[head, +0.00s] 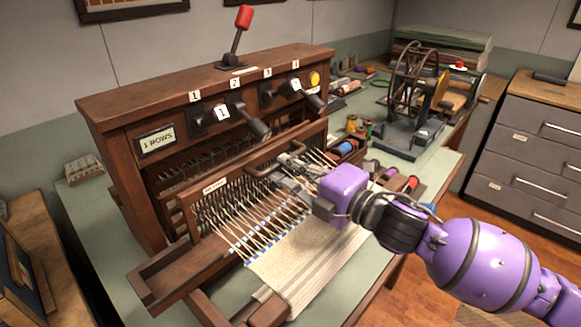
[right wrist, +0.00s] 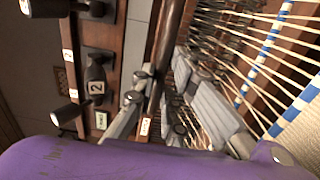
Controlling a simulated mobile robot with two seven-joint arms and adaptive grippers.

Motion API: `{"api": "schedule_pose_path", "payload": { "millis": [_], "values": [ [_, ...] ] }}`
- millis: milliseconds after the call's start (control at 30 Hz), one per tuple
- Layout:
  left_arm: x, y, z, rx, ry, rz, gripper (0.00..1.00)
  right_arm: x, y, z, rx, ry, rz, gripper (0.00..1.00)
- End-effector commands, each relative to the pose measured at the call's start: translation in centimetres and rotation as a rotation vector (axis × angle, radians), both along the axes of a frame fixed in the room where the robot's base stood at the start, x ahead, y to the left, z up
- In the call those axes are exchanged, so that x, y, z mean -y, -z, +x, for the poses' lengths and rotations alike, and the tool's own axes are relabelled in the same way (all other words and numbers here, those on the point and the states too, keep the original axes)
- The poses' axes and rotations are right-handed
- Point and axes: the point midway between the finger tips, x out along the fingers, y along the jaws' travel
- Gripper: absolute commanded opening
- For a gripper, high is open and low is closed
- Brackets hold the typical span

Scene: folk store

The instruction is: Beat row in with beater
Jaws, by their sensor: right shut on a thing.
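The beater (head: 240,180) is a dark wooden frame with a small white label, lying across the loom in front of its upright wooden cabinet. A rounded dark handle (head: 262,168) stands out from its top bar. My right gripper (head: 287,168), on a purple wrist, reaches in from the right and is shut on this handle. In the right wrist view the handle (right wrist: 162,55) runs down between the grey fingers (right wrist: 160,100). Pale warp threads (head: 240,222) pass through the beater to the striped woven cloth (head: 300,258), with blue and white at its edge. My left gripper is not in view.
Several numbered levers (head: 245,120) jut from the cabinet (head: 140,110) close behind the beater, and a red-knobbed lever (head: 240,32) stands on top. Spools (head: 358,128) lie right of the loom. A winding wheel (head: 415,85) stands farther back on the green table.

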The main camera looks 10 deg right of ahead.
Motion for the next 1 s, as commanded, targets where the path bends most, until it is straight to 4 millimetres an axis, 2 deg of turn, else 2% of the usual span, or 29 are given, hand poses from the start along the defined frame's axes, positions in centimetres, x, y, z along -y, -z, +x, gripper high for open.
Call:
{"api": "schedule_pose_path", "payload": {
  "millis": [167,1000],
  "values": [
    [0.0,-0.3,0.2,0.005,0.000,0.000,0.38,0.4,0.0,-0.5,-0.001,0.001,0.001,0.00],
    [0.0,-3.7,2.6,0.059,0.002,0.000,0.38,4.6,-0.1,-6.9,-0.001,0.001,-0.001,0.00]
  ]
}}
